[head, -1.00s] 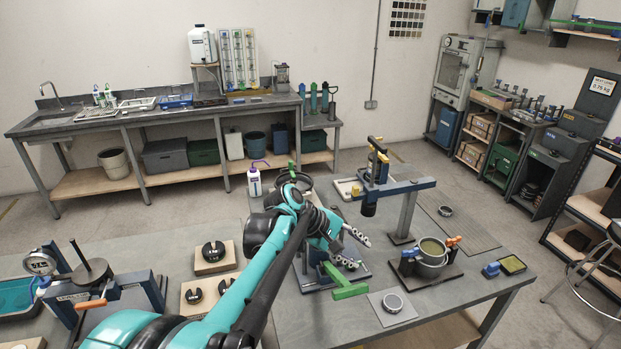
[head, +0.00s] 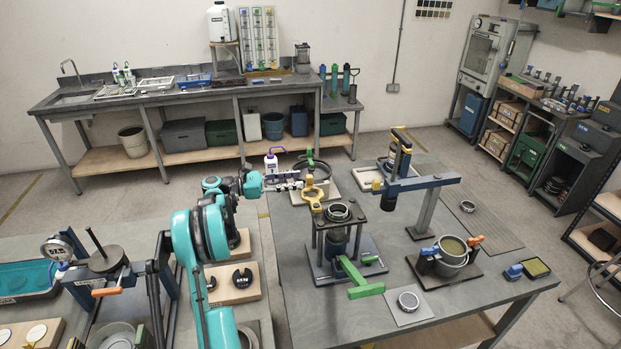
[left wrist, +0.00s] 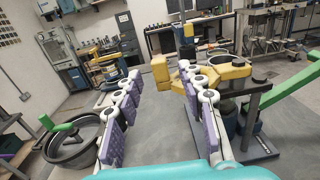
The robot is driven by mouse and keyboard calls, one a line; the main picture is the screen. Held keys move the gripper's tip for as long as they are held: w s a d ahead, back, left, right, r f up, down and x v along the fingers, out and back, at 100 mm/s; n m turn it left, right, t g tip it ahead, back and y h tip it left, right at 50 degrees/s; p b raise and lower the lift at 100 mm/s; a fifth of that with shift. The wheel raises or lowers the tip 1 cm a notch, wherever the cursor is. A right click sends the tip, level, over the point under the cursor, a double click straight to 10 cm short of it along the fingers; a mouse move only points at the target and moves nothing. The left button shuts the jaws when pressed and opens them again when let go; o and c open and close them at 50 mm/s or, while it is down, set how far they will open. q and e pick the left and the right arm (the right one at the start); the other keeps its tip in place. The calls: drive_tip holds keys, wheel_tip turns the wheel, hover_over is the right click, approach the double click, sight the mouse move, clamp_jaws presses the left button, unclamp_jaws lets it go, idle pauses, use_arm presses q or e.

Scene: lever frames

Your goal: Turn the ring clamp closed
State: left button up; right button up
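A stand has a dark ring (head: 340,210) on top, with a yellow clamp handle (head: 311,196) reaching out from it to the upper left. A green T-handle (head: 362,280) sits low on the stand. In the left wrist view the yellow handle (left wrist: 228,70) reaches across from the right, its end near the fingertips. My left gripper (head: 287,181) is beside the handle at its upper left. In the left wrist view its two purple-padded fingers (left wrist: 160,75) are wide apart and hold nothing. Whether a finger touches the handle I cannot tell. My right gripper is out of view.
A dark round pan (head: 318,178) with a green handle stands behind my left gripper. A blue-armed post (head: 420,184) and a clamped pot (head: 453,252) stand to the right. A small ring on a plate (head: 408,300) lies in front. Bare table lies at the front left.

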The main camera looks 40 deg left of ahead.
sight(309, 176)
use_arm(q)
drive_tip(key=x, duration=0.5)
drive_tip(key=shift+w+f+b, duration=0.1)
drive_tip(key=shift+f+b, duration=0.1)
drive_tip(key=shift+b, duration=0.1)
drive_tip(key=shift+d+r, duration=0.1)
drive_tip(key=shift+r, duration=0.05)
clamp_jaws()
